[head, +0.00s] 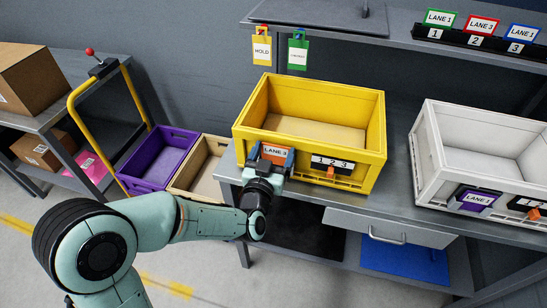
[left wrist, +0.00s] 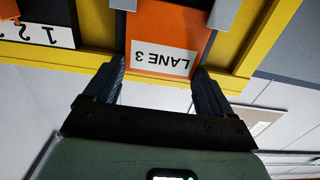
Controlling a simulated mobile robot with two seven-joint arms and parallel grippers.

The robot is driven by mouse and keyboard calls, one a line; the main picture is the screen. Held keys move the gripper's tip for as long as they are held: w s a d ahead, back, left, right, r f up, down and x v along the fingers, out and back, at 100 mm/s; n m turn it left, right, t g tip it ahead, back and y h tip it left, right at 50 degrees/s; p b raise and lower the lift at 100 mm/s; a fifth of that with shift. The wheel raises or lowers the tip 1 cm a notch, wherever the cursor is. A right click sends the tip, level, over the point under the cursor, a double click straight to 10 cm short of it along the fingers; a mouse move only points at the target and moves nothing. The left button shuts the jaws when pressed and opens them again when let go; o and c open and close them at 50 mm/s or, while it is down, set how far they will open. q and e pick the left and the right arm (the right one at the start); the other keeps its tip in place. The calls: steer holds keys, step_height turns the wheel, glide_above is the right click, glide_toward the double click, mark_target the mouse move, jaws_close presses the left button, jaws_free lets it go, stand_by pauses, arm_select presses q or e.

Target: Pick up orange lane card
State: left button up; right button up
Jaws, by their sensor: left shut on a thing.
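The orange lane card (head: 275,153), with a white strip reading LANE 3, is at the left of the front face of the yellow crate (head: 366,158). In the left wrist view the card (left wrist: 168,38) appears upside down, between the two fingers. My left gripper (head: 268,172) is shut on the card's edges at the crate front. It also shows in the left wrist view (left wrist: 160,76). Whether the card is still seated in its holder, I cannot tell. My right gripper is not in view.
A white crate (head: 425,150) with a purple lane card (head: 477,199) stands to the right on the grey bench. Yellow and green tags (head: 298,52) hang above. A purple bin (head: 155,160) sits on a yellow-handled cart at left. Lane cards stand on the upper shelf.

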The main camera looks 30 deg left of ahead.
arm_select(q)
step_height(320, 180, up, 18)
steer(key=p, duration=0.4)
steer(key=shift+f, duration=0.15)
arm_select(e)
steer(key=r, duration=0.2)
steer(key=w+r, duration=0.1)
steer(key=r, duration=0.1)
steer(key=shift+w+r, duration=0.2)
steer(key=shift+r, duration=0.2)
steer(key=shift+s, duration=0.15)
